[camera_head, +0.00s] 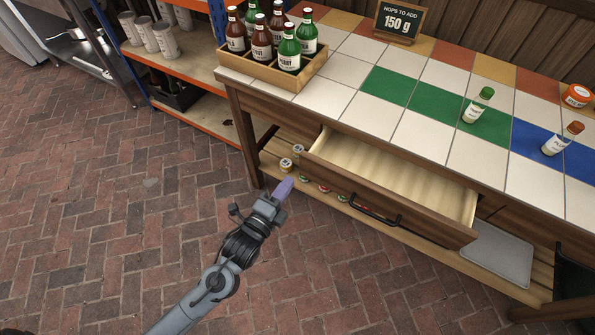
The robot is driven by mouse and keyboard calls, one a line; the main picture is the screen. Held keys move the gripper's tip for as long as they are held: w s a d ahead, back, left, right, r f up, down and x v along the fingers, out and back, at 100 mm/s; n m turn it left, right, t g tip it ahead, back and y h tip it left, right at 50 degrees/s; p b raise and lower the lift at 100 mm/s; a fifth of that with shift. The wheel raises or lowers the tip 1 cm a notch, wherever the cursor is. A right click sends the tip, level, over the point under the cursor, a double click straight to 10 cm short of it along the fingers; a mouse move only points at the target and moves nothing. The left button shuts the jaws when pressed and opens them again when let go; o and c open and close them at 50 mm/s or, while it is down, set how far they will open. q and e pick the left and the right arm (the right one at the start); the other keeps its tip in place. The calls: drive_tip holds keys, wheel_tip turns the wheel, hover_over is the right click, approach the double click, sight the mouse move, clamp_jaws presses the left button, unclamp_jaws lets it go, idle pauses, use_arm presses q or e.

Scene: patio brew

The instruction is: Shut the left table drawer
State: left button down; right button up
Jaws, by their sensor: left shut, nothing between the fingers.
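The left table drawer (391,180) is pulled well out from under the tiled table (336,96), and its pale wooden inside looks empty. A dark bar handle (375,211) is on its front. My left gripper (284,187) is shut and empty, with purple fingertips pointing up toward the table. In the picture it is just left of the drawer's front left corner, and the two appear apart. My right gripper is not in view.
A wooden crate of bottles (272,72) stands at the table's left end. Two small bottles (478,105) (562,139) and a chalk sign (399,20) are on the tiles. Jars (286,164) and a grey tray (497,252) sit on the lower shelf. The brick floor in front is clear.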

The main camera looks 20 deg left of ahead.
sight(303, 160)
use_arm(q)
drive_tip(key=w+b, duration=0.1)
drive_tip(key=w, duration=0.3)
drive_tip(key=w+b, duration=0.1)
drive_tip(key=w, duration=0.1)
drive_tip(key=shift+w+d+b, duration=0.2)
drive_tip(key=shift+d+b, duration=0.05)
drive_tip(key=shift+b, duration=0.1)
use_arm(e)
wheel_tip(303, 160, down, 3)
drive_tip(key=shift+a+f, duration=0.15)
